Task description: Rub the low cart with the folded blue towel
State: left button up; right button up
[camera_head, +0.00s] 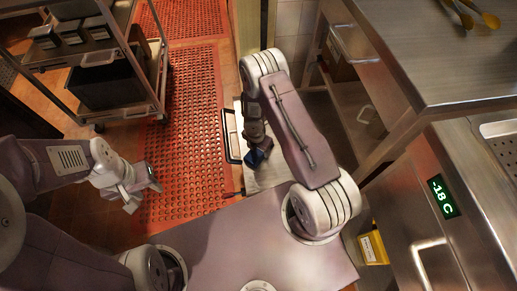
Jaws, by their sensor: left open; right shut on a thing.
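The low cart (268,178) is a pale flat top near the middle of the view, with a dark-framed handle (230,137) on its left side. My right gripper (257,147) points down over this cart and is shut on the folded blue towel (258,157). Only a small dark blue part of the towel shows, and it looks to be at or just above the cart top; I cannot tell if they touch. My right arm hides part of the cart. My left gripper (146,192) is open and empty over the floor at the left, away from the cart.
A tall shelf cart (160,85) with dark bins stands at the upper left. Red perforated mats (190,120) cover the floor left of the low cart. A steel table (440,60) with yellow tongs (466,14) and a steel unit with a green display (443,196) stand at right.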

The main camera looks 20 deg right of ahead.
aim_at(261, 158)
jog(key=shift+s+f, duration=0.1)
jog(key=shift+s, duration=0.1)
jog(key=s+b, duration=0.1)
jog(key=b, duration=0.2)
jog(key=s+b, duration=0.1)
jog(key=b, duration=0.1)
jog(key=shift+s+a+f+b, duration=0.2)
jog(key=shift+a+b, duration=0.1)
jog(key=shift+b, duration=0.1)
jog(key=shift+s+a+r+b, duration=0.1)
jog(key=shift+s+r+b, duration=0.1)
jog(key=shift+s+b, duration=0.25)
jog(key=shift+r, duration=0.15)
notch_tip(261, 158, up, 6)
jog(key=p, duration=0.6)
notch_tip(261, 158, up, 3)
jog(key=p, duration=0.3)
